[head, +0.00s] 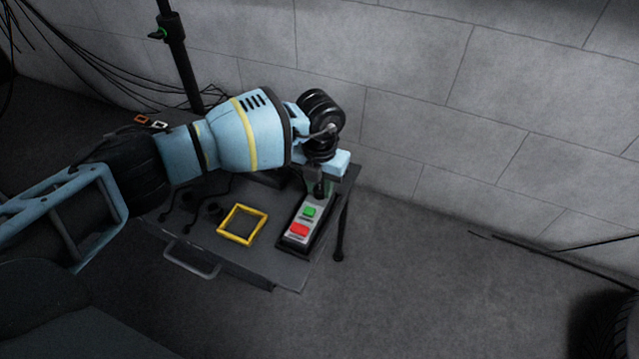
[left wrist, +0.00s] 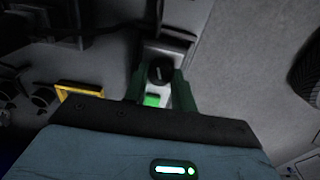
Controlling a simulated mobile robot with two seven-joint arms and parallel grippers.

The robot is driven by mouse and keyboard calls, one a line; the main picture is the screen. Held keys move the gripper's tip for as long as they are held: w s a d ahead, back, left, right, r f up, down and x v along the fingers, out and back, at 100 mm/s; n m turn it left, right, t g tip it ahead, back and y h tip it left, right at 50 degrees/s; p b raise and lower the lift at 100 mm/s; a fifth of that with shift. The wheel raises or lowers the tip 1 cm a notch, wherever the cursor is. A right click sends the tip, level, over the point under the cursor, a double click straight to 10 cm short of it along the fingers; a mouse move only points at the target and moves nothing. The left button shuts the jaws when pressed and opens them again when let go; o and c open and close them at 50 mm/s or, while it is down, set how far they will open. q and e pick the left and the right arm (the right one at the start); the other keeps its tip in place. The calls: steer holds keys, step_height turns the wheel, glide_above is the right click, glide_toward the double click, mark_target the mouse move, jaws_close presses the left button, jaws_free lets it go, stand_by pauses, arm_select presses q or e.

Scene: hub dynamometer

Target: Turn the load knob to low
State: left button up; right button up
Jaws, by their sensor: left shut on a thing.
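The load knob (left wrist: 160,72) is a dark round knob with a pale pointer line, at the far end of a light control panel. In the left wrist view it sits between the two dark green fingers of my left gripper (left wrist: 161,80), which is shut on it. In the head view my left gripper (head: 320,188) reaches down over the panel's far end and largely hides the knob. The control panel (head: 283,246) carries a green button (head: 309,211) and a red button (head: 299,230). I cannot read any setting marks around the knob. My right gripper is not in view.
The panel lies on a dark cart top (head: 268,262) with a front handle (head: 190,262). A yellow square frame (head: 242,239) lies left of the panel. A block wall (head: 400,120) rises behind. Cables hang at the back left, and a tyre (head: 612,325) stands at the lower right.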

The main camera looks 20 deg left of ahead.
mark_target(320, 189)
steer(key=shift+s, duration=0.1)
arm_select(q)
steer(key=o, duration=0.8)
steer(key=shift+c, duration=0.2)
steer(key=shift+o, duration=1.2)
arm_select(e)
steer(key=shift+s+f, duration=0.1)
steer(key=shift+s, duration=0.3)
arm_select(q)
steer(key=shift+r, duration=0.1)
step_height(320, 189, up, 8)
steer(key=shift+f+p, duration=0.1)
steer(key=shift+p, duration=1)
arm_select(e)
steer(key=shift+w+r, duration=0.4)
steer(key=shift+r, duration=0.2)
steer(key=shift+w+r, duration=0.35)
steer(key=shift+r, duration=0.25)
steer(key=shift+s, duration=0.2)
